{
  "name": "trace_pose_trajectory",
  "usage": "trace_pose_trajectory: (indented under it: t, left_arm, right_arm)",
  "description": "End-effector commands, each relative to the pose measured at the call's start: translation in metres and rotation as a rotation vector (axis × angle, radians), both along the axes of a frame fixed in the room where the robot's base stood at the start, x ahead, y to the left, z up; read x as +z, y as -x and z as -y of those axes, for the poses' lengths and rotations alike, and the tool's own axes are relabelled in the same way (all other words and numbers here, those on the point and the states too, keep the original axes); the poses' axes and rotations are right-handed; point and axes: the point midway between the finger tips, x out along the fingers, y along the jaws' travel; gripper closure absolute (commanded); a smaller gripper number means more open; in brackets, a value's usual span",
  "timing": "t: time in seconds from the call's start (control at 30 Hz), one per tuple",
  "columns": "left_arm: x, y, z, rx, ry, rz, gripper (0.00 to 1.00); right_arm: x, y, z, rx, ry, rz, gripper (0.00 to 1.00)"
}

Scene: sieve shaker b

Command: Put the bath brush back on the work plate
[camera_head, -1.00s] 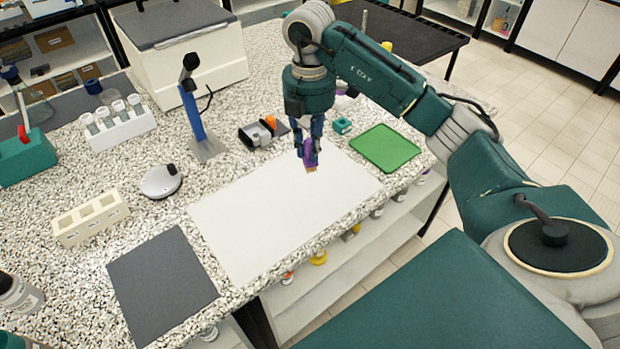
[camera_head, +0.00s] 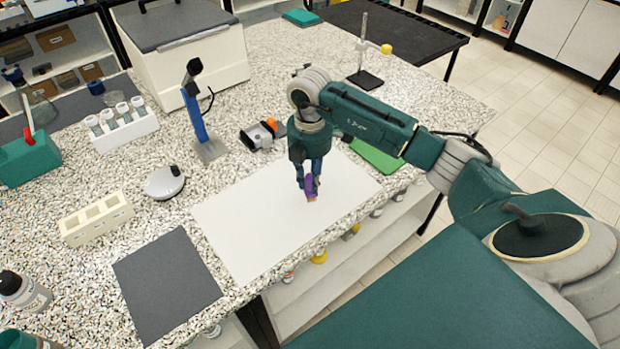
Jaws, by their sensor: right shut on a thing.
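My right gripper (camera_head: 310,186) is shut on the bath brush (camera_head: 310,187), a small purple thing with a tan lower end. The fingers point down and cover part of the brush. They are over the back right part of the large white work plate (camera_head: 255,225), which lies flat on the speckled bench top. I cannot tell whether the brush touches the plate. The rest of the plate is bare. My left gripper is not in view.
A green tray (camera_head: 375,156) lies right of the plate, partly behind my right arm. A dark grey mat (camera_head: 166,285) lies front left. A white block with wells (camera_head: 96,219), a round grey-white device (camera_head: 164,182) and a blue stand (camera_head: 198,115) are at the left.

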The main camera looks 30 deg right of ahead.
Motion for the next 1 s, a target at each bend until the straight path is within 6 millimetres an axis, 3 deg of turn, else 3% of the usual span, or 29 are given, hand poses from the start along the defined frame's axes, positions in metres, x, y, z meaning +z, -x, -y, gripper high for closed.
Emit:
trace_pose_trajectory:
  t: [0.1,0.13,0.2,0.57,0.63,0.77,1.0]
  left_arm:
    - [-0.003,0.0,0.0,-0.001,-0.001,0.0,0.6]
    - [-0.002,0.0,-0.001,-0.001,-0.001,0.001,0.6]
    - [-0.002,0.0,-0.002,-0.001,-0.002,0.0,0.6]
    - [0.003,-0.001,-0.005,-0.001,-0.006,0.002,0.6]
    - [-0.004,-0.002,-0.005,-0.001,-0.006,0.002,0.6]
    - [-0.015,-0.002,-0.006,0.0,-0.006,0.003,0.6]
    - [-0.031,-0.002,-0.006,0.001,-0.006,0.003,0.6]
  right_arm:
    - [-0.004,0.0,0.0,0.0,0.0,0.0,1.0]
    - [-0.003,0.0,0.0,0.0,0.0,0.0,0.74]
    - [-0.003,0.0,0.0,0.0,0.0,0.0,0.61]
    - [0.003,0.0,0.0,0.0,0.0,0.0,0.61]
    - [0.008,-0.001,0.0,0.0,0.0,0.003,0.61]
    - [0.03,-0.002,0.0,0.001,0.0,0.006,0.61]
    - [0.085,-0.002,0.0,0.0,0.0,0.007,0.61]
